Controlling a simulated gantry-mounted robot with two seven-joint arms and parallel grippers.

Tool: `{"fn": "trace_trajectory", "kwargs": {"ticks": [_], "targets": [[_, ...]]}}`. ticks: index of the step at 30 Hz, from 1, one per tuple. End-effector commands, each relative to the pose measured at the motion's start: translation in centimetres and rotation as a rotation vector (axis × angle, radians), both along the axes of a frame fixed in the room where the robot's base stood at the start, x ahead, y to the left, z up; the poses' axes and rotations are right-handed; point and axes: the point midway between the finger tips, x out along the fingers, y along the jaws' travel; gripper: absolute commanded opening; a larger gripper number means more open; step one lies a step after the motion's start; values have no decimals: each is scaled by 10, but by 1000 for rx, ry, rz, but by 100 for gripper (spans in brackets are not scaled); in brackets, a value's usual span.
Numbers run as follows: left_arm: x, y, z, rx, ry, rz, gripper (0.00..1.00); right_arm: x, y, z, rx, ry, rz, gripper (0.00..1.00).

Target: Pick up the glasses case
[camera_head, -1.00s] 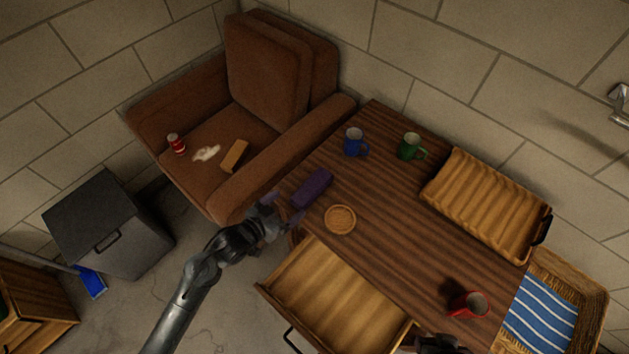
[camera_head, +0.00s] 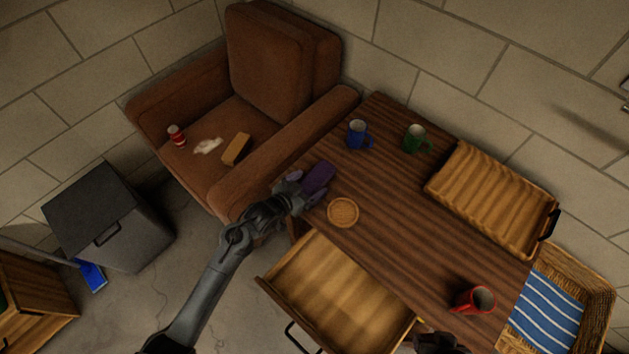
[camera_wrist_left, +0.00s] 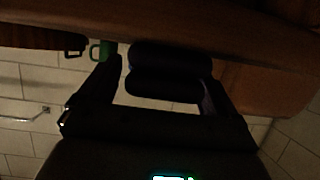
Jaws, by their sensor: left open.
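The purple glasses case (camera_head: 319,176) lies on the wooden table near its left edge, beside the armchair's arm. My left gripper (camera_head: 305,188) is at the near end of the case with its fingers open. In the left wrist view, the dark case (camera_wrist_left: 168,70) shows between the two spread fingertips of the left gripper (camera_wrist_left: 162,85). A gap shows beside the case, so the fingers do not look closed on it. A dark part of my right arm (camera_head: 435,343) shows at the bottom edge. Its finger state is unclear.
A round wooden coaster (camera_head: 343,212) lies just right of the gripper. A blue mug (camera_head: 357,134), green mug (camera_head: 415,138), red mug (camera_head: 478,300) and wooden tray (camera_head: 495,198) are on the table. An open drawer (camera_head: 338,292) juts out in front. The brown armchair (camera_head: 290,145) adjoins the table.

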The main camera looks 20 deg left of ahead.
Motion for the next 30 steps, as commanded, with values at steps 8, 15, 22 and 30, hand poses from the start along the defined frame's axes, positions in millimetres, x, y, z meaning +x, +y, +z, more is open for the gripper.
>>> {"fn": "trace_trajectory", "kwargs": {"ticks": [8, 15, 22, 30], "targets": [[0, 0, 0, 0, 0, 0, 82, 0, 0, 0, 1, -1, -1, 43], [0, 0, 0, 0, 0, 0, 46, 0, 2, 1, 7, -1, -5, 43], [0, 0, 0, 0, -1, 1, 34, 0, 3, 1, 12, -1, -8, 43], [1, 0, 8, 0, -1, 1, 34, 0, 3, 3, 12, -1, -8, 43]]}}
